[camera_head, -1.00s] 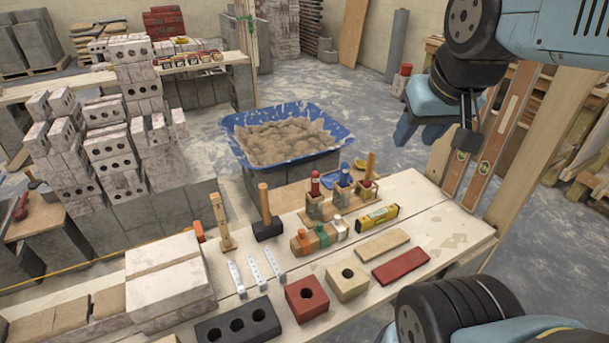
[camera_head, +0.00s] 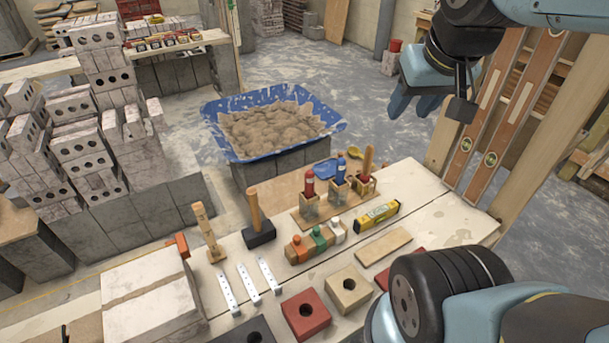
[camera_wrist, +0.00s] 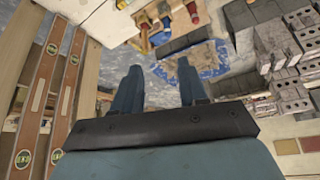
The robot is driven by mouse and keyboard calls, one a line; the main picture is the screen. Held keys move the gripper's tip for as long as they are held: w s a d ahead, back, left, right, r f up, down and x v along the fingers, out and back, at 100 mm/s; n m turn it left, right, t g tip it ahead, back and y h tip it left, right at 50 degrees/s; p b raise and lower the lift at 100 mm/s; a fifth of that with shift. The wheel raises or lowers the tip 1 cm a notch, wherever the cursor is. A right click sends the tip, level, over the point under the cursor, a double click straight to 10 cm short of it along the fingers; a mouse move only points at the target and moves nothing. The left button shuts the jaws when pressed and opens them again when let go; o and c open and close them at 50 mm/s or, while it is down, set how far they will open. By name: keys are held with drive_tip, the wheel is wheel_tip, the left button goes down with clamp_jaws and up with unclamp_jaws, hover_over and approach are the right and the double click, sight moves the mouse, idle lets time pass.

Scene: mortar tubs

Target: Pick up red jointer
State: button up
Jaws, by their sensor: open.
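The red-handled tool (camera_head: 309,184), which looks like the red jointer, stands upright at the left of a small wooden rack on the bench. A blue-handled tool (camera_head: 341,170) and a wooden-handled tool (camera_head: 367,161) stand beside it. Their lower ends are partly hidden in the holders. The red handle also shows near the top of the wrist view (camera_wrist: 193,12). My gripper (camera_head: 413,104) is open and empty, high up and to the right of the rack, well apart from it. Its two blue fingers show spread in the wrist view (camera_wrist: 158,70).
On the bench (camera_head: 440,220) are a yellow level (camera_head: 377,214), capped bottles (camera_head: 318,238), a mallet (camera_head: 257,225) and bricks (camera_head: 305,312). A blue mortar tub (camera_head: 215,127) stands behind. Long wooden levels (camera_head: 510,105) lean upright at the right, near my gripper. Air above the rack is clear.

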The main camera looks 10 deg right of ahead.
drive_tip(key=shift+o, duration=0.4)
drive_tip(key=shift+d, duration=0.1)
drive_tip(key=shift+o, duration=0.9)
drive_tip(key=shift+w, duration=0.15)
drive_tip(key=shift+o, duration=0.4)
drive_tip(key=shift+w+f, duration=0.1)
drive_tip(key=shift+w, duration=0.2)
drive_tip(key=m+g, duration=0.6)
drive_tip(key=m, duration=0.2)
hover_over(310, 172)
drive_tip(key=f, duration=2.3)
drive_tip(key=shift+s+f, duration=0.2)
drive_tip(key=shift+w+f, duration=0.1)
drive_tip(key=shift+f, duration=0.5)
wheel_tip(310, 172, down, 8)
drive_tip(key=shift+f, duration=0.1)
drive_tip(key=shift+w+f, duration=0.15)
drive_tip(key=shift+f, duration=1.15)
drive_tip(key=shift+w+f, duration=0.1)
drive_tip(key=shift+f, duration=1.2)
